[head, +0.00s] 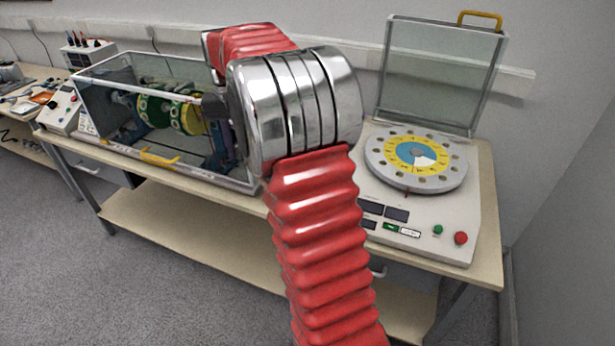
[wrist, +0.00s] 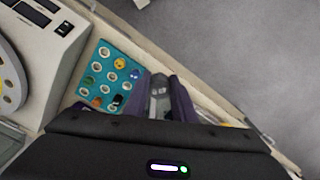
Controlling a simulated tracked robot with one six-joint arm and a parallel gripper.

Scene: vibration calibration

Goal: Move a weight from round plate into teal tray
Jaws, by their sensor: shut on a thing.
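My gripper (wrist: 163,92) shows in the wrist view, its purple fingers shut on a small grey metallic weight (wrist: 158,86). The teal tray (wrist: 138,74) lies just left of the fingers in that view, with rows of round spots, some white and some coloured. I cannot tell the weight's height relative to the tray. The round plate (head: 375,166) sits on the machine at the right in the head view, with a yellow and blue centre and several dark spots around its rim. Its edge shows at the wrist view's left (wrist: 8,95). In the head view my arm hides the gripper and tray.
The plate's white machine (head: 455,215) has its clear lid (head: 435,75) raised, with green and red buttons in front. A glass-covered machine (head: 160,110) stands left on the bench. The bench's front edge (wrist: 150,45) runs close to the tray, with grey floor beyond.

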